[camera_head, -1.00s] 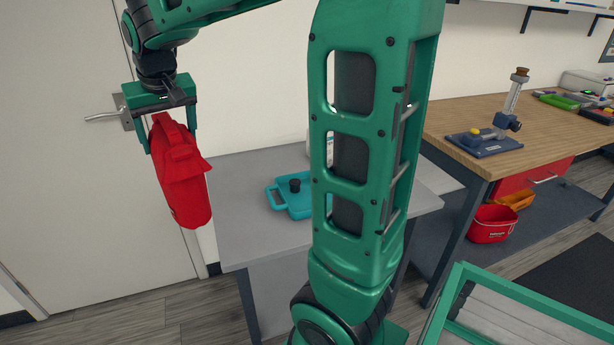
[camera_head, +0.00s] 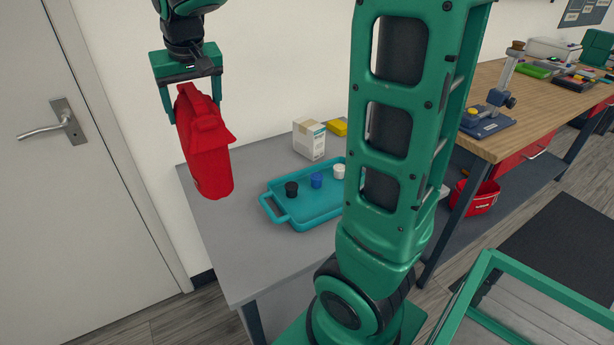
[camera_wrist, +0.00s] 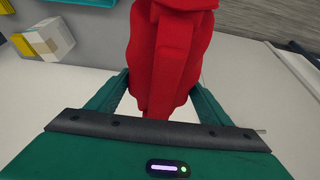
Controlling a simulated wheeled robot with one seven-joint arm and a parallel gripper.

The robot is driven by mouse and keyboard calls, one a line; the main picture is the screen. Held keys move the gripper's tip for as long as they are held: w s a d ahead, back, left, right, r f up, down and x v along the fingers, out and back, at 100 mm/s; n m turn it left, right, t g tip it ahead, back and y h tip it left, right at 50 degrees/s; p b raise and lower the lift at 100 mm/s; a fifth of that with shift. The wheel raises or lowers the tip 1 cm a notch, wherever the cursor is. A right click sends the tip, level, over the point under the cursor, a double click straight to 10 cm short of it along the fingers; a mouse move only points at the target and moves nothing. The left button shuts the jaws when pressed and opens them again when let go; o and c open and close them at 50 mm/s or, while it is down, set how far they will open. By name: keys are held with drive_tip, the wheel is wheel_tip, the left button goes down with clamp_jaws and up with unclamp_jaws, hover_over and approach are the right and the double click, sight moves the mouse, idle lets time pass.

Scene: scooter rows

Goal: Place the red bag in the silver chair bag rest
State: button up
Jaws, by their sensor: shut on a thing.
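The red bag (camera_head: 207,150) hangs from my gripper (camera_head: 192,104) at the left of the head view, in front of the white wall and the left end of the grey table. My gripper is shut on its top part. In the wrist view the red bag (camera_wrist: 168,60) sits between the two green fingers (camera_wrist: 157,98) and reaches away from the camera. The silver chair and its bag rest are not in view.
A grey table (camera_head: 240,255) carries a teal tray (camera_head: 275,210) with small black, blue and white items, a white box (camera_head: 309,139) and a yellow block (camera_head: 337,127). A wooden workbench (camera_head: 520,115) stands right, a door (camera_head: 70,200) left. A green-framed cart (camera_head: 500,275) is at lower right.

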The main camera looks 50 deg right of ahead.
drive_tip(key=shift+d, duration=0.3)
drive_tip(key=w+d+f, duration=0.5)
drive_tip(key=d+f, duration=0.5)
drive_tip(key=f, duration=0.1)
drive_tip(key=shift+d, duration=0.2)
drive_tip(key=shift+w, duration=0.1)
drive_tip(key=o, duration=1.9)
